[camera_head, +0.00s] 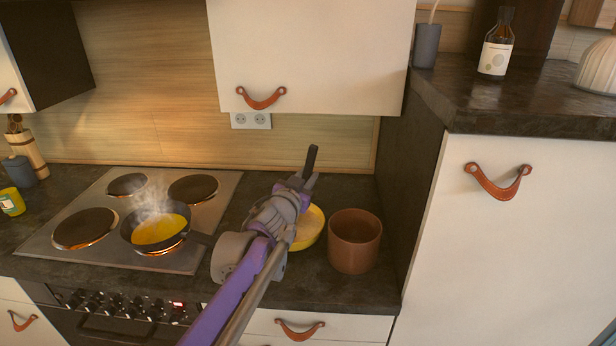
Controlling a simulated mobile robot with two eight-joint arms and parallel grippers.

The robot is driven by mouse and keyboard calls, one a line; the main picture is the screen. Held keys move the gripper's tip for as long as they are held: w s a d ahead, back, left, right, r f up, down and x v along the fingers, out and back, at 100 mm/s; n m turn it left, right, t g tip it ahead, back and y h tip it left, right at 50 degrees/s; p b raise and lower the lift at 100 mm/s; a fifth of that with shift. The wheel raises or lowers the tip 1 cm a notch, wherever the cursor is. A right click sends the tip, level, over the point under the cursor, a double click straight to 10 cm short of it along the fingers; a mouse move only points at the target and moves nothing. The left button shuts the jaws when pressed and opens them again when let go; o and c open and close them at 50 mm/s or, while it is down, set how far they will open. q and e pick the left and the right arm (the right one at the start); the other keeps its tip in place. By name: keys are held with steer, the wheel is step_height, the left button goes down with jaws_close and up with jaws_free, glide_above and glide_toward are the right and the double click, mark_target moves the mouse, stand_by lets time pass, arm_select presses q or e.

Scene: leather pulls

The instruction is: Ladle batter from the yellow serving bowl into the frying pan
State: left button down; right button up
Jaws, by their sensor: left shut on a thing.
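My left gripper (298,186) is shut on a dark upright handle (311,160), which looks like the ladle's. The lower end of the ladle is hidden behind my gripper and arm. The yellow serving bowl (311,230) stands on the counter behind and below my gripper, and its left part is hidden by it. Pale contents show inside the bowl. The frying pan (184,238) sits on the front right burner of the hob, to the left of my arm. It holds a yellow-orange layer, and steam rises from it. My right gripper is not in view.
A brown pot (355,243) stands just right of the bowl. The hob (75,256) has glowing burners under the pan and at front left. A wall cabinet (310,60) hangs above the counter. A tall cabinet (500,240) closes off the right side.

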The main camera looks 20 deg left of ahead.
arm_select(q)
steer(key=shift+a+r+p, duration=0.15)
steer(key=shift+r+p, duration=0.2)
steer(key=shift+r, duration=0.3)
steer(key=shift+r+p, duration=1.1)
steer(key=shift+r, duration=1.65)
steer(key=shift+f, duration=0.1)
